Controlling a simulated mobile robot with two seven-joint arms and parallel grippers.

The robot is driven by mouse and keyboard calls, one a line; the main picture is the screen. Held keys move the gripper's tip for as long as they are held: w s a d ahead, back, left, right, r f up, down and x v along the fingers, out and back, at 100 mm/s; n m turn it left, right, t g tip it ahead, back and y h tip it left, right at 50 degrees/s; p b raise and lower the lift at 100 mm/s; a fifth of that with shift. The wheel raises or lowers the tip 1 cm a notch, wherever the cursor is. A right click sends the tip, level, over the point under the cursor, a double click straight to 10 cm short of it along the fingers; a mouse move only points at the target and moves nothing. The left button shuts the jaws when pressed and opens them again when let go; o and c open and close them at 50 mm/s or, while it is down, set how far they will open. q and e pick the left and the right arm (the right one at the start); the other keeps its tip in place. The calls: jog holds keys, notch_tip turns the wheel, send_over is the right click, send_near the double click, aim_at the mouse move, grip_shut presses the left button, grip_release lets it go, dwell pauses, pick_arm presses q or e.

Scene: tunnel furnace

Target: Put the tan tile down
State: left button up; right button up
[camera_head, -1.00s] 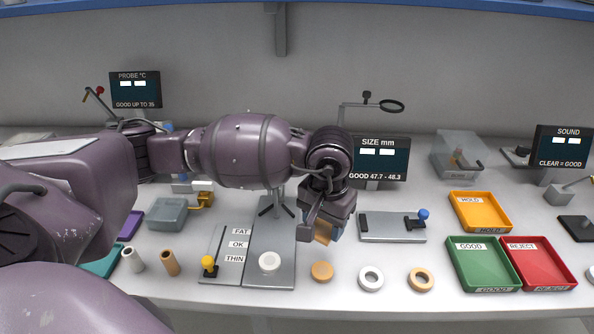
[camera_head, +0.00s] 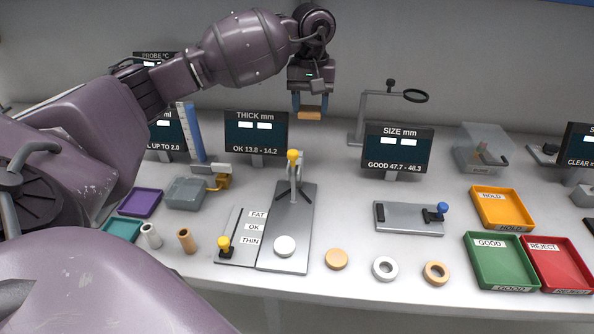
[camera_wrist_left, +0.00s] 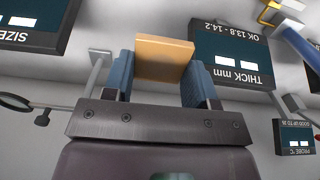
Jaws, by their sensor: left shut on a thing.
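The tan tile (camera_head: 310,113) is a small flat square held between the fingertips of my left gripper (camera_head: 311,104). My left gripper is shut on it and holds it high above the bench, between the thickness display and the size display. In the left wrist view, the tile (camera_wrist_left: 164,58) sits between the two blue fingers (camera_wrist_left: 160,80), with one broad face showing. My right gripper is not in view.
The thickness stand (camera_head: 295,235) carries a white disc (camera_head: 285,246). A tan disc (camera_head: 336,259), a white ring (camera_head: 385,268) and a tan ring (camera_head: 436,272) lie along the front. Hold (camera_head: 504,226), good (camera_head: 478,284) and reject (camera_head: 572,286) trays stand right.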

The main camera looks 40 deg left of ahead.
aim_at(308, 175)
pick_arm(q)
notch_tip(308, 175, down, 18)
jog(key=shift+f+b, duration=0.2)
jog(key=shift+b, duration=0.25)
jog(key=shift+f, duration=0.1)
jog(key=shift+f, duration=0.1)
jog(key=o, duration=1)
